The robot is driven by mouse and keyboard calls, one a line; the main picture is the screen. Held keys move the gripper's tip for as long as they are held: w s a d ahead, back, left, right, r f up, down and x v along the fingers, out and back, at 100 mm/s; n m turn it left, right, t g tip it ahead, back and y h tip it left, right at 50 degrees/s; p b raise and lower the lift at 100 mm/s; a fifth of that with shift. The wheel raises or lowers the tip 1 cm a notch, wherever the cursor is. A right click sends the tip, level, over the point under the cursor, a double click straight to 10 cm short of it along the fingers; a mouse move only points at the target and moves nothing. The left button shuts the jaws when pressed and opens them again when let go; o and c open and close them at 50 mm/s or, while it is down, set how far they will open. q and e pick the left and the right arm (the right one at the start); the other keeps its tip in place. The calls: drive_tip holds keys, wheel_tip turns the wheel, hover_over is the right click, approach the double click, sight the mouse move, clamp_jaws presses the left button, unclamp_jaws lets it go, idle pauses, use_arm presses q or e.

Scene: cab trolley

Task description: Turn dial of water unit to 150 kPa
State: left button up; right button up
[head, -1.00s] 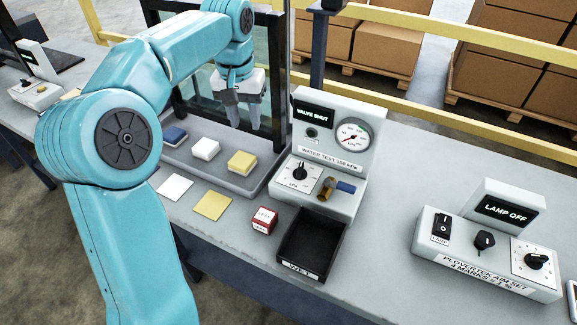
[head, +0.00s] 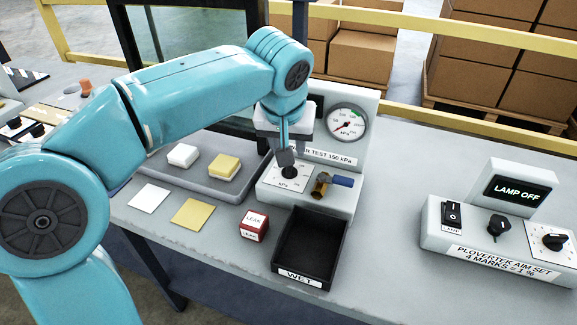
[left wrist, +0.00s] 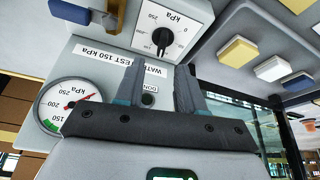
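The water unit (head: 368,165) is a pale box with a "WATER TEST 150 kPa" label. Its black dial knob (head: 289,171) sits on a white kPa scale plate (head: 272,180); the knob also shows in the left wrist view (left wrist: 161,38). Its exact setting is hard to read. My left gripper (head: 286,150) is over the dial, fingers pointing down. In the left wrist view its fingers (left wrist: 159,70) are apart and empty, with the knob beyond the tips. The gauge (head: 347,122) has a red needle at its low side, away from the green mark. My right gripper is not in view.
A brass valve with a blue handle (head: 342,181) is right beside the dial. A black "WET" bin (head: 337,262) and a red-white "LEAK" block (head: 254,225) stand in front. A grey tray (head: 200,187) is left. The aim set (head: 480,240) is right, with bare table between.

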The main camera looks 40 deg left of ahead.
sight(290, 167)
use_arm(q)
drive_tip(key=b+x, duration=0.1)
drive_tip(key=x, duration=0.6)
drive_tip(key=shift+a+f, duration=0.2)
clamp_jaws()
